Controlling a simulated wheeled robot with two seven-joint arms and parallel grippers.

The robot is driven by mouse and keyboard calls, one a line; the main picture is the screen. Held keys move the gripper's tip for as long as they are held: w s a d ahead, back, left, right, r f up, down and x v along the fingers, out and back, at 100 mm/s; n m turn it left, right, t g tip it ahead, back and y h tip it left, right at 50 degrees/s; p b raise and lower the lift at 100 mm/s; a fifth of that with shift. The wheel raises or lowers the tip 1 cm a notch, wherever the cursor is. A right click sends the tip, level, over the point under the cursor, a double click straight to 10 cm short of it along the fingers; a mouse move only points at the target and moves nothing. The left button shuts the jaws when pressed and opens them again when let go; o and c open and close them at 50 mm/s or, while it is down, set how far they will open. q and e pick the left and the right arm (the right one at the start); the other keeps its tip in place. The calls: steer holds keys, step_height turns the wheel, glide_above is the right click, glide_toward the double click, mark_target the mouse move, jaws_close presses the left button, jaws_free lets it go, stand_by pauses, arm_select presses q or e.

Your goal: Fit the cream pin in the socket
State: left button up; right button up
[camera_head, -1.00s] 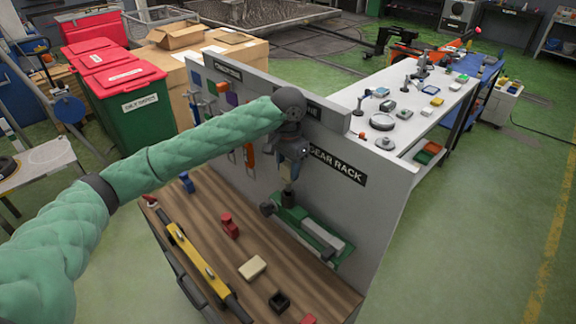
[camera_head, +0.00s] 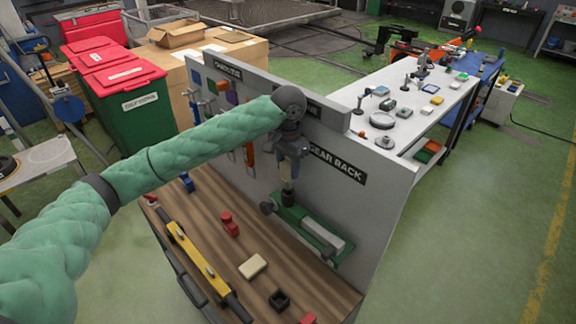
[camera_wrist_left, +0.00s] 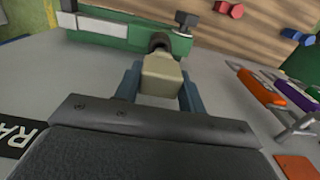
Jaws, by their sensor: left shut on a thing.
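My left gripper (camera_head: 290,181) is shut on the cream pin, pointing down in front of the grey panel. In the left wrist view the cream pin (camera_wrist_left: 161,77) sits between the two blue fingers of the gripper (camera_wrist_left: 160,98). A dark round piece (camera_wrist_left: 160,42) shows at the pin's far end. In the head view this dark piece (camera_head: 288,198) stands at the green fixture (camera_head: 304,227). I cannot tell whether it is the socket or the pin's own tip, nor how deep the pin sits. My right gripper is not in view.
The wooden bench top holds a red piece (camera_head: 230,223), a cream block (camera_head: 252,267), a black hollow block (camera_head: 279,300) and a yellow bar (camera_head: 196,262). Tools hang on the grey panel (camera_head: 365,208) left of the arm. A white table (camera_head: 410,118) stands behind.

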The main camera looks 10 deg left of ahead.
mark_target(288, 180)
arm_select(q)
steer(key=shift+f, duration=0.35)
steer(key=shift+f, duration=0.8)
steer(key=shift+f, duration=0.95)
steer(key=shift+f+b, duration=0.3)
steer(key=shift+f, duration=0.35)
steer(key=o, duration=1.3)
steer(key=shift+c, duration=0.2)
